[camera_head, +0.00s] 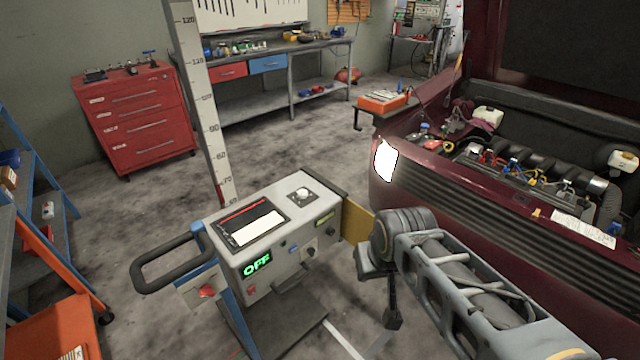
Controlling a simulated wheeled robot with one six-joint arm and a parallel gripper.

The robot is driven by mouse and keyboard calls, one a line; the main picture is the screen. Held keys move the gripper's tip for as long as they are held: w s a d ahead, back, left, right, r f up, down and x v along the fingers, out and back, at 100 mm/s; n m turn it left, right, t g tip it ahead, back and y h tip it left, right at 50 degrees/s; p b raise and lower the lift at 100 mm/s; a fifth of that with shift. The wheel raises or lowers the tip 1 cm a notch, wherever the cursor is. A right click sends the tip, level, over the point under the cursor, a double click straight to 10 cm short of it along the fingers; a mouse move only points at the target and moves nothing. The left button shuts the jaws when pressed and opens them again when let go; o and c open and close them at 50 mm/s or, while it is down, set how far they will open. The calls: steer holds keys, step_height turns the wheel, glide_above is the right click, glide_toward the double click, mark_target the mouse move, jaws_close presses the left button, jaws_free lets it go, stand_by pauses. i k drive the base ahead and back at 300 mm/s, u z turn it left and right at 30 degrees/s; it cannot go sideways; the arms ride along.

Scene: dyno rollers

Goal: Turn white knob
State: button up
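The white knob (303,193) is a small round knob on a dark square plate on the top right of a grey headlight tester (262,225). Its front face has a lit green "OFF" display (257,265). My arm comes in from the lower right, and its joint is just right of the tester. The dark end of my arm, which seems to be my gripper (392,318), hangs low beside the tester, apart from the knob. It is too small and dark to tell whether the fingers are open or shut.
The tester has a black handle (165,265) at left and a tall scaled post (205,110) behind. A dark red car (480,215) with its hood open stands at right. A blue and orange cart (45,270) is at left. Floor is clear behind the tester.

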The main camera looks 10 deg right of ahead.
mark_target(303, 193)
steer(key=u, duration=0.05)
steer(key=i, duration=0.85)
steer(key=u, duration=0.7)
